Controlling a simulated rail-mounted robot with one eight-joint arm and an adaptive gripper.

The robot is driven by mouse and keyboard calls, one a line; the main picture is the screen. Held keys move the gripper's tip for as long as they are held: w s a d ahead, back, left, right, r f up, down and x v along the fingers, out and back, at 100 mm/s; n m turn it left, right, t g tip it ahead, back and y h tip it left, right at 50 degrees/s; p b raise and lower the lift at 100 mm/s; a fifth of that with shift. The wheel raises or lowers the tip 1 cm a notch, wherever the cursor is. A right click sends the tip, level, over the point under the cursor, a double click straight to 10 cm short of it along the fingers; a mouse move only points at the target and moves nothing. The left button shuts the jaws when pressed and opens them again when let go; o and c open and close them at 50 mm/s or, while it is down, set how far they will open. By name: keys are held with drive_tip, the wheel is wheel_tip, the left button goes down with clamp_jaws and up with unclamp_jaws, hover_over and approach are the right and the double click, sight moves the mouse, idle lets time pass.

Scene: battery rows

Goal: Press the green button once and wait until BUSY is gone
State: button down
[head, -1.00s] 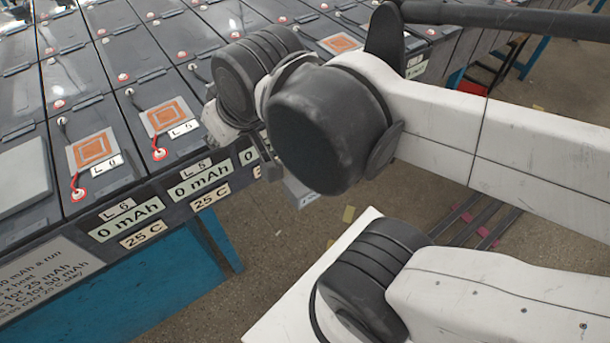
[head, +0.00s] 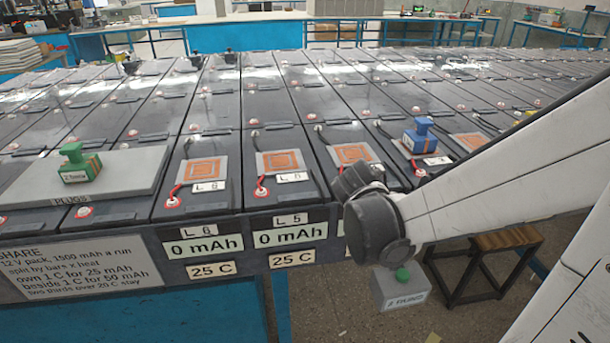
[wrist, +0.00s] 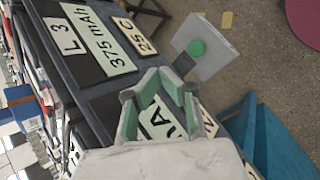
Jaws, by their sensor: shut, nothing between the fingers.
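The green button (head: 403,274) is a small round knob on top of a grey box (head: 398,292) that hangs at the front of the battery row, with a label too small to read surely. In the wrist view the button (wrist: 197,48) is in plain sight, up and right of my gripper (wrist: 160,80). My gripper is shut and empty, and apart from the button in that picture. In the head view my arm's dark wrist hides the gripper. No BUSY sign shows in any view.
Displays read 0 mAh at L6 (head: 206,246) and L5 (head: 290,235), and 375 mAh at L3 (wrist: 95,38). A blue plug (head: 420,137) stands on a battery. A green plug (head: 80,163) stands on the grey plugs tray (head: 120,180). A stool (head: 485,255) is beyond the box.

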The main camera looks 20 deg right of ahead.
drive_tip(key=n+g+h+b, duration=0.1)
drive_tip(key=g+b, duration=0.1)
hover_over(402, 274)
wheel_tip(402, 274, down, 4)
drive_tip(key=shift+f, duration=0.25)
wheel_tip(402, 274, down, 9)
drive_tip(key=b, duration=0.7)
drive_tip(key=shift+r, duration=0.1)
idle(1.2)
drive_tip(key=shift+f+b, duration=0.4)
drive_tip(key=shift+b, duration=0.05)
drive_tip(key=shift+f+b, duration=0.45)
idle(0.6)
drive_tip(key=shift+r, duration=0.2)
drive_tip(key=shift+r+p, duration=0.7)
